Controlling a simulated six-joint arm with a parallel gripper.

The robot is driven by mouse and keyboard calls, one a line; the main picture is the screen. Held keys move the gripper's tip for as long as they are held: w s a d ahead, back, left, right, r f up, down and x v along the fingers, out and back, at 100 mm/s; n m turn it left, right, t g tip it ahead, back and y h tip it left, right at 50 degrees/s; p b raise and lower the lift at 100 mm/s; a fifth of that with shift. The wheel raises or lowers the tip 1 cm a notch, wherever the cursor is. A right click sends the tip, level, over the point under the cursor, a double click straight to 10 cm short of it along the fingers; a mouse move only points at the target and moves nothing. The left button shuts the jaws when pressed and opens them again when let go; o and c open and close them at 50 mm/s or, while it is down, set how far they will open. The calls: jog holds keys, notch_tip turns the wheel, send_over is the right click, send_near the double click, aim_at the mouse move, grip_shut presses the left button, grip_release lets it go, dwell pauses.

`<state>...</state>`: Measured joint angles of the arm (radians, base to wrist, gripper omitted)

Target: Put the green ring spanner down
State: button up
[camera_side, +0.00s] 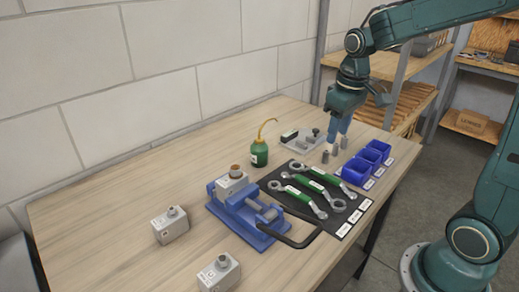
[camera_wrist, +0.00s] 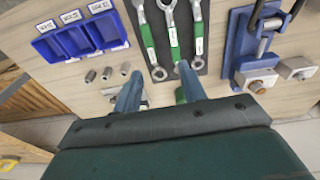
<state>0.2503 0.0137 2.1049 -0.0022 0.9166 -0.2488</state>
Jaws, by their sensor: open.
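Several spanners with green grips lie side by side on a dark mat (camera_side: 345,228) on the bench. One green-gripped spanner (camera_side: 299,194) lies nearest the vise. In the wrist view the green-gripped spanners (camera_wrist: 172,33) lie on the mat just beyond the fingertips; I cannot tell which is the task's ring spanner. Their lower ring ends show there, close to the fingers. My gripper (camera_side: 335,142) is open, pointing down above the bench behind the mat. In the wrist view its two fingers (camera_wrist: 158,75) are spread apart, with no spanner between them.
Small metal cylinders (camera_side: 325,157) stand close to my gripper. Blue bins (camera_side: 357,171) stand right of them. A blue vise (camera_side: 245,220) borders the mat on the left. A green oil can (camera_side: 259,154) and a grey tray (camera_side: 302,142) stand behind. The left bench is mostly clear.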

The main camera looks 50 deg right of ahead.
jog(key=s+a+r+t, duration=0.2)
jog(key=s+a, duration=0.2)
jog(key=s, duration=0.3)
jog(key=s+a+r+t, duration=0.2)
jog(key=s+a+r, duration=0.1)
jog(key=s, duration=0.5)
jog(key=shift+a+r, duration=0.25)
jog(key=shift+a, duration=0.4)
jog(key=shift+w, duration=0.1)
